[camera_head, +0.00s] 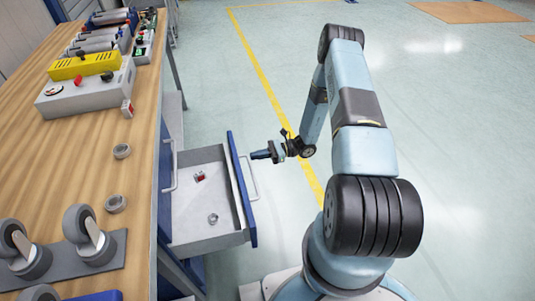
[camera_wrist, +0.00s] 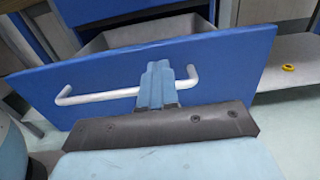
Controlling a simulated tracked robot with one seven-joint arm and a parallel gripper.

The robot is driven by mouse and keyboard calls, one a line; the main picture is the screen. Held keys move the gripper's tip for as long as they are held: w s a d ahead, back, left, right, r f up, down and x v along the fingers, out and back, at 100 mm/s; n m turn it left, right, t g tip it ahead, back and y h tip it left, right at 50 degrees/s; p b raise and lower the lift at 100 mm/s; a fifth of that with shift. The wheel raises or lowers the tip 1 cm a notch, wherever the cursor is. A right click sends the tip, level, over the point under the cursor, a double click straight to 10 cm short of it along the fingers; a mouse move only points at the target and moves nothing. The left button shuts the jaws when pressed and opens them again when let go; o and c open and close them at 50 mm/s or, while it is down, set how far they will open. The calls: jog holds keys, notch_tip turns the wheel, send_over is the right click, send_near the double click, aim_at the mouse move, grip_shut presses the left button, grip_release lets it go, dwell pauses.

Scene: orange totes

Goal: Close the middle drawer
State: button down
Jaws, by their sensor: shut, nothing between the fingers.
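The drawer (camera_head: 211,241) stands pulled out from under the wooden workbench, with a grey inside and a blue front panel (camera_head: 241,190). A small red and white part (camera_head: 199,177) and a metal nut (camera_head: 213,218) lie in it. A silver bar handle (camera_head: 250,178) is on the outer face of the front. My gripper (camera_head: 254,155) is shut and empty, just outside the front near the handle's far end. In the wrist view, the fingertips (camera_wrist: 157,72) overlap the blue front (camera_wrist: 95,72) and the handle (camera_wrist: 100,95). I cannot tell whether they touch it.
The wooden workbench (camera_head: 140,190) on the left carries a grey and yellow device (camera_head: 85,80), metal rings and caster wheels (camera_head: 90,235). Another handle (camera_head: 170,165) sits on the cabinet beside the drawer. The floor (camera_head: 470,150) to the right is clear.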

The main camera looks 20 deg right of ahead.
aim_at(246, 157)
jog(key=shift+a, duration=2.25)
